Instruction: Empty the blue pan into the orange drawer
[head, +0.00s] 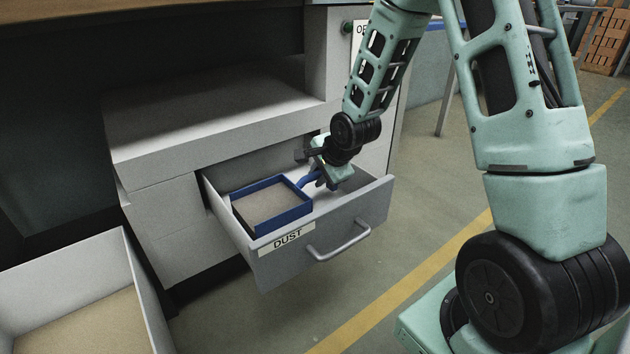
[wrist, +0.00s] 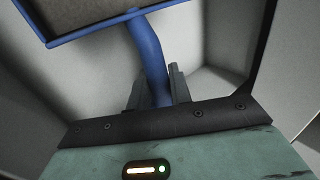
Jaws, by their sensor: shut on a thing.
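The blue pan (head: 271,232) is a shallow square tray with a blue rim and a tan-brown layer inside. It looks level, within the opening of the pulled-out drawer; I cannot tell whether it touches the drawer floor. The drawer (head: 365,212) is grey, not orange, and has a "DUST" label and a bar handle on its front. My gripper (head: 321,178) is over the drawer's right part, shut on the pan's blue handle. In the wrist view the handle (wrist: 147,50) runs between the two fingers, and the pan's edge (wrist: 92,28) shows at the top.
A light-grey open bin (head: 143,283) with a tan bottom or contents stands at the lower left. The grey cabinet (head: 160,225) and its ledge (head: 215,105) lie behind and left of the drawer.

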